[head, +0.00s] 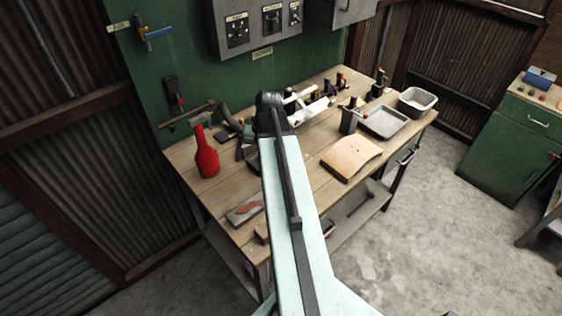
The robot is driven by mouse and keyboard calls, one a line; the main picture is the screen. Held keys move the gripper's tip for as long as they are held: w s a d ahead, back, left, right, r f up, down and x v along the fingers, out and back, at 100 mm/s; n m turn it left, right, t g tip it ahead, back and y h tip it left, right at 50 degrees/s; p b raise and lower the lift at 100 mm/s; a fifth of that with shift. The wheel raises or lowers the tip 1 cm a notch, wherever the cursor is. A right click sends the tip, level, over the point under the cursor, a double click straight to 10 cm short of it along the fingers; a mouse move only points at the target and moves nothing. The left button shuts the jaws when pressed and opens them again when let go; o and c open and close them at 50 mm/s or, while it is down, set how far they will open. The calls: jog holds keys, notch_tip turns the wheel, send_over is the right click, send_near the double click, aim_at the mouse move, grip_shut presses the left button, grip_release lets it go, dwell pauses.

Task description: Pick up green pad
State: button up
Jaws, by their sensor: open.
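I cannot make out a green pad in the head view; it may be hidden behind my arm or too small to tell. My arm reaches from the bottom of the picture over the wooden workbench (305,183). My gripper (318,100) is over the far middle part of the bench. Its pale jaws are open and I see nothing held between them. Small dark items stand just behind and to the right of it; their shapes are hard to tell.
A red bottle (207,160) stands at the bench's left. A grey-and-red block (245,208) lies near the front left edge. A tan curved sheet (350,158), a shallow metal tray (384,122) and a deeper grey bin (417,102) occupy the right. Control boxes (255,26) hang above.

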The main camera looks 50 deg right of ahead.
jog(key=s+d+m, duration=0.1)
jog(key=s+d, duration=0.1)
jog(key=d, duration=0.2)
jog(key=s+d+r+m, duration=0.1)
jog(key=s+d, duration=0.1)
jog(key=d, duration=0.2)
jog(key=s+d+m+t, duration=0.1)
jog(key=s+d, duration=0.1)
jog(key=d, duration=0.2)
jog(key=shift+s+r+p, duration=0.2)
jog(key=shift+r+p, duration=0.1)
jog(key=b+x, duration=0.8)
jog(key=shift+s+f, duration=0.15)
jog(key=shift+f, duration=0.05)
jog(key=shift+r, duration=0.2)
jog(key=c, duration=1.6)
jog(key=shift+r+p, duration=0.1)
jog(key=shift+p, duration=0.2)
